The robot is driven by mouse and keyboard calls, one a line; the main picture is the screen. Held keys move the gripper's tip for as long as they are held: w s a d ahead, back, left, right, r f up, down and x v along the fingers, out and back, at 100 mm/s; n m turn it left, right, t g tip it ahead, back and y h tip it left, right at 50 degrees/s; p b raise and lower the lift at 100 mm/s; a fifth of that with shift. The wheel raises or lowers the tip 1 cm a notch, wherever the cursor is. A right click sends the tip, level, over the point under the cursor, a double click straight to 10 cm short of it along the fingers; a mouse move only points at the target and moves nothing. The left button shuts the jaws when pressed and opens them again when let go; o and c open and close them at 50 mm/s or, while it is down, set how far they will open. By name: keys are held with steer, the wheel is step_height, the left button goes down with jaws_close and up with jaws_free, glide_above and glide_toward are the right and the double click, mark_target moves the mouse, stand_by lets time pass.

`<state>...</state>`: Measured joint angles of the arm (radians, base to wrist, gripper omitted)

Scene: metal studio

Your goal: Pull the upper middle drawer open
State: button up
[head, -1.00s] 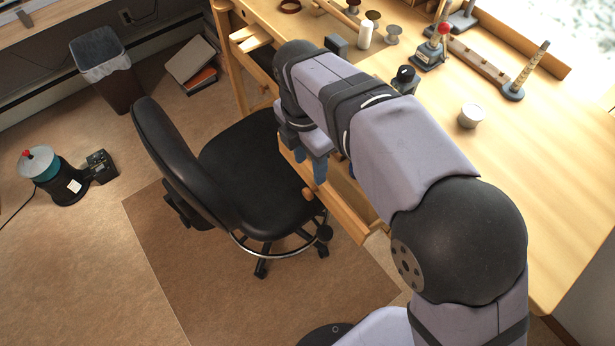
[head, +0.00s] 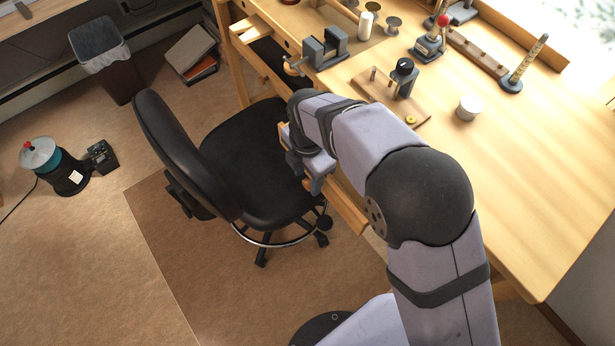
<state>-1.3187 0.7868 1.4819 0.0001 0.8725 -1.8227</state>
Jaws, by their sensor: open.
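A light wooden drawer front (head: 347,207) shows below the bench edge, running down to the right beside the chair. It stands out from the bench, but my arm covers most of the drawer, so how far out it is and its place among the drawers are hard to tell. My gripper (head: 317,184) is open and points down at the drawer front, over its middle. The knob there is hidden behind the gripper, so I cannot tell whether the fingers touch it or stand around it.
A black office chair (head: 250,165) stands close to the left of my gripper. The right of the benchtop is clear.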

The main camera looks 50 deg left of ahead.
steer(key=shift+f, duration=1)
jaws_close()
steer(key=s, duration=1.2)
steer(key=shift+s+p, duration=0.4)
jaws_free()
steer(key=shift+r, duration=0.15)
step_height(320, 180, up, 7)
steer(key=b, duration=0.1)
